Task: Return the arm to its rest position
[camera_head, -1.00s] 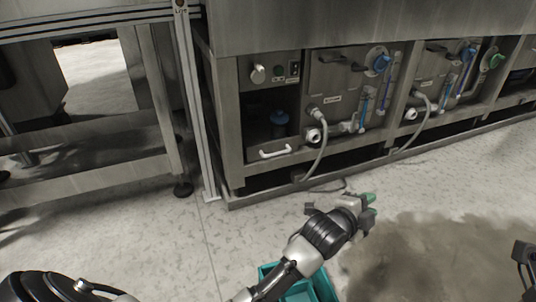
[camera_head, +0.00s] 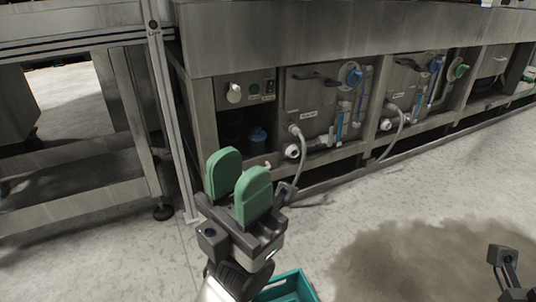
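My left gripper (camera_head: 238,184) shows low, left of the middle, with its two green-padded fingers pointing up. The fingers stand apart with a narrow gap and nothing shows between them, so it is open and empty. It appears in front of the washer's lower frame and hides part of the open bay and its white handle. My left forearm is mostly out of the picture below. A dark part of my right arm shows at the lower right edge; the fingers of my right gripper are out of view.
The steel washer (camera_head: 325,100) with valves, hoses and a control panel (camera_head: 251,90) runs across the back. A steel frame (camera_head: 90,207) stands at left. A teal crate (camera_head: 290,287) is on the floor below my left gripper. Open floor with a dark stain (camera_head: 410,262) lies at right.

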